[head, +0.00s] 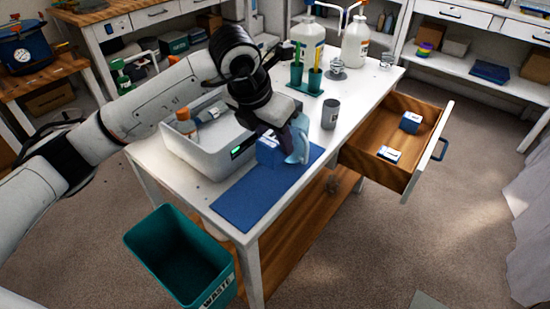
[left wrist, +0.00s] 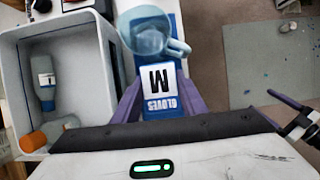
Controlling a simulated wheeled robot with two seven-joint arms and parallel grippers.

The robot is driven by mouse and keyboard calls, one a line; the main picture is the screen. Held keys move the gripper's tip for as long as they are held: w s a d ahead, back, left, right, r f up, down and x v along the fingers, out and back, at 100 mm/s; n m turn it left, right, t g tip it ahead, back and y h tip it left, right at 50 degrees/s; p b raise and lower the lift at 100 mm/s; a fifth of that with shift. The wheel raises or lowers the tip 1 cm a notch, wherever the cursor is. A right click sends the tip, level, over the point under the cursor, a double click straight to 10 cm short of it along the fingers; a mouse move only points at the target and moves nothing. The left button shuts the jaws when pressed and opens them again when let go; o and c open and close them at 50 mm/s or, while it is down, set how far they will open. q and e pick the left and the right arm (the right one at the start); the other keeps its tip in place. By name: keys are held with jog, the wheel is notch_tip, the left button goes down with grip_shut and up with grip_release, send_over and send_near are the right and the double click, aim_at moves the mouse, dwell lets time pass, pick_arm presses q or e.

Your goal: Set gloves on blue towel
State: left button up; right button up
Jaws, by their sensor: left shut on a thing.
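The gloves box (head: 270,152), blue and white, is held by my left gripper (head: 268,137) over the blue towel (head: 245,202). In the left wrist view the box (left wrist: 158,88), marked "M GLOVES", sits between the purple fingers of my left gripper (left wrist: 157,100). I cannot tell whether its underside touches the towel. The blue towel lies flat along the front of the white table, partly hidden by the box and arm. A dark part with a thin finger at the right edge of the left wrist view may be my right gripper (left wrist: 290,112); its opening is unclear.
A light-blue clear pitcher (head: 300,140) stands close beside the box. A white bin (head: 190,152) with bottles stands left of the towel. A grey cup (head: 330,114) is behind. An open drawer (head: 375,175) juts out right. A teal waste bin (head: 170,215) stands below.

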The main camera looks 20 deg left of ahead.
aim_at(266, 143)
pick_arm(q)
jog(key=shift+f, duration=3.1)
jog(key=shift+f, duration=0.1)
jog(key=o, duration=1)
jog(key=v, duration=1.2)
jog(key=shift+w, duration=0.1)
